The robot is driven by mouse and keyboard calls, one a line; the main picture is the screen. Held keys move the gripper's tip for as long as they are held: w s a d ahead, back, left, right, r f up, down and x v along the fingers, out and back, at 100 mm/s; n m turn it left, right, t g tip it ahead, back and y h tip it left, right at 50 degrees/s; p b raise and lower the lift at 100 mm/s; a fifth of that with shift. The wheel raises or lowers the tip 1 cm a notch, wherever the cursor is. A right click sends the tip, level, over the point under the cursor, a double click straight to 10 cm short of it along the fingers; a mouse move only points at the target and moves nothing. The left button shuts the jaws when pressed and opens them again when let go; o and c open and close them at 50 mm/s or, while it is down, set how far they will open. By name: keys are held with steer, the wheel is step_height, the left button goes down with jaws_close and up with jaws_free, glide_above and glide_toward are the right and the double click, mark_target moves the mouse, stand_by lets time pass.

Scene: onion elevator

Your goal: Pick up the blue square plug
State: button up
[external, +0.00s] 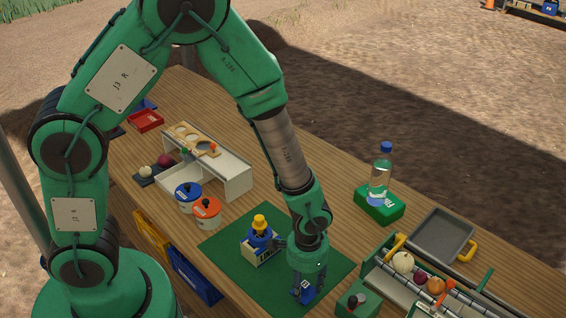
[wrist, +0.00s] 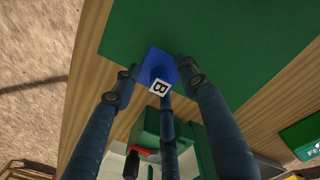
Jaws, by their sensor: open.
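The blue square plug (wrist: 160,64) is on the green mat (wrist: 230,40) near its edge, with a white tag marked B beside it. In the wrist view it sits between the fingertips of my gripper (wrist: 158,75). The fingers are spread around it, and I cannot tell whether any touches it. In the external view my gripper (external: 304,289) points down over the front corner of the mat, with the plug mostly hidden among the fingers.
A green box (external: 357,299) is close on the right, near a rack of vegetables (external: 420,280). Blue and orange pots (external: 206,213) and a bottle on a green block (external: 379,206) stand farther off.

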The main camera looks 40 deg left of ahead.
jaws_close()
steer(key=shift+r, duration=0.15)
steer(key=shift+r, duration=0.5)
steer(key=shift+s+a+r+p, duration=0.1)
steer(key=shift+s+r+p, duration=0.15)
steer(key=shift+r, duration=0.4)
steer(key=shift+s+a+r+p, duration=0.1)
steer(key=shift+r+p, duration=0.1)
steer(key=shift+r, duration=0.4)
steer(key=s+a+r+p, duration=0.1)
steer(key=s+a, duration=0.6)
steer(key=s, duration=0.6)
steer(key=shift+s+r, duration=0.15)
steer(key=shift+s, duration=0.05)
